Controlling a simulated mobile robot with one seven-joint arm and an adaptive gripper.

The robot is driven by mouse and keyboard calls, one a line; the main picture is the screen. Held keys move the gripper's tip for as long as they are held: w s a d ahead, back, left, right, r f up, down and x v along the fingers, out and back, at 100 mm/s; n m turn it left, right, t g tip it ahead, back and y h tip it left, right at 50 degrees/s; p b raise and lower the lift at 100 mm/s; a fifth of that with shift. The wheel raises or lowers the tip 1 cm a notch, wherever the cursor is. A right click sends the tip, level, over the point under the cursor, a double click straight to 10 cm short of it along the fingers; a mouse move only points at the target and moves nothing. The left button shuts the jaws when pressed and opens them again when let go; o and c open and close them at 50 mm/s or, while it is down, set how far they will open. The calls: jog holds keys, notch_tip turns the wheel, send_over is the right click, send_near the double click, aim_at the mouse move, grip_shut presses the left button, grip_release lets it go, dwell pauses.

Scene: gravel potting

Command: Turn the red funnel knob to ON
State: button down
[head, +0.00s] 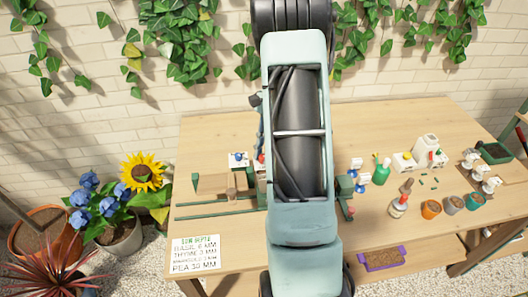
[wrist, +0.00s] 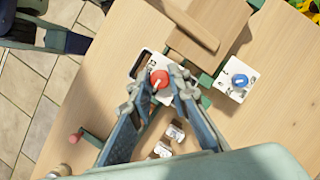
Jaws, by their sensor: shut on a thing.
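The red funnel knob (wrist: 159,77) sits on a white plate (wrist: 142,66) in the wrist view, with a pale pointer mark on its top. My gripper (wrist: 158,84) has one finger on each side of the knob and is shut on it. The printed ON and OFF marks are too small or covered to read. In the head view a sliver of the red knob (head: 262,158) shows beside my arm, which hides my gripper.
A blue knob (wrist: 240,80) on its own white plate is to the right. A wooden bar (wrist: 183,22) lies above the red knob. Two small white parts (wrist: 168,140) are below.

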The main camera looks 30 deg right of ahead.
jog(key=c, duration=1.8)
grip_release()
jog(key=v, duration=1.2)
jog(key=shift+a, duration=0.1)
jog(key=shift+r, duration=0.1)
